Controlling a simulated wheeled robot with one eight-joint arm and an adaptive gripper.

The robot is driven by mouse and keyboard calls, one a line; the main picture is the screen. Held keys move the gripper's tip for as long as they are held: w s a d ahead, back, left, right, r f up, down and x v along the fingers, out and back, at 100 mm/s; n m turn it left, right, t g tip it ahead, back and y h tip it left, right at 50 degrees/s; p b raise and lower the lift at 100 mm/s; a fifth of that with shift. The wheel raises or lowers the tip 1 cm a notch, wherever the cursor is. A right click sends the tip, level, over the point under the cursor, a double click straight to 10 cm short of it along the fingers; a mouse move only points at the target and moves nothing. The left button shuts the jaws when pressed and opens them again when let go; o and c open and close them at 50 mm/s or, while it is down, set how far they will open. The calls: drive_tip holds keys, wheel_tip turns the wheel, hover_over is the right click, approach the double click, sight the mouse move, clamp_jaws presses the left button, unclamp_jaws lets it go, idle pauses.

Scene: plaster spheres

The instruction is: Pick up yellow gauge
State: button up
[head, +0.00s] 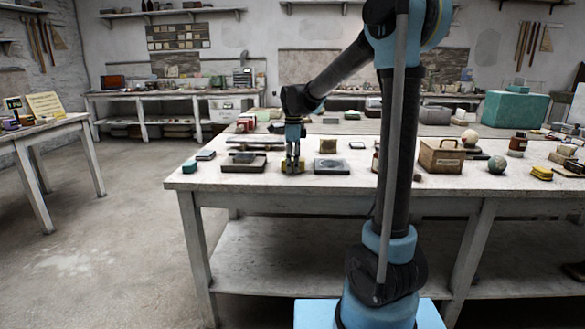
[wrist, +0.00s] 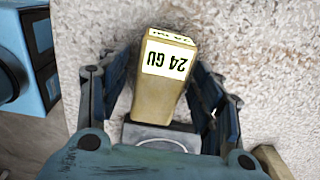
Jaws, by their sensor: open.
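The yellow gauge (wrist: 157,98) is a small tan-yellow block with a white label reading "24 GU", upside down in the wrist view. It lies between the two open fingers of my gripper (head: 292,160), with a visible gap on each side. In the head view the gripper points down at the front part of the worktable (head: 225,180), and yellow (head: 285,168) shows around its fingertips. The fingers partly hide the gauge there.
A dark flat block (head: 243,163) lies left of the gripper and a grey plate (head: 332,166) lies right. A wooden box (head: 440,157) and a greenish sphere (head: 497,164) stand farther right.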

drive_tip(key=c, duration=1.2)
drive_tip(key=shift+c, duration=0.2)
wheel_tip(320, 180, up, 10)
drive_tip(key=shift+r, duration=0.25)
